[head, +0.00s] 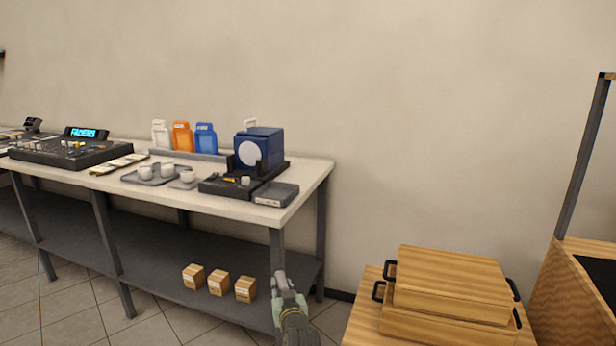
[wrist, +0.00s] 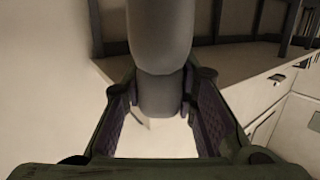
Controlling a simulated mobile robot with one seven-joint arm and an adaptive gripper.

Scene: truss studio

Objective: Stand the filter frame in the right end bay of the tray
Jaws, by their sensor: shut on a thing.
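My gripper (head: 282,285) is low in front of the table, near its right front leg. In the wrist view its fingers (wrist: 160,112) are shut on a smooth grey rounded thing (wrist: 160,45), which runs out of the top of the picture. A grey tip (head: 279,275) shows at the gripper in the head view. The grey tray (head: 222,157) stands along the table's back edge. A white frame (head: 160,134), an orange frame (head: 182,137) and a blue frame (head: 205,139) stand upright in it. I see no frame right of the blue one. A white handle-like top (head: 250,124) shows behind a blue box.
The blue box (head: 260,147) with a round white face stands right of the tray on a black base. White cups, a small grey tray (head: 276,195) and a mixing console (head: 72,150) share the table. Cartons (head: 218,283) sit on the shelf below. Wooden cases (head: 455,285) stand at right.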

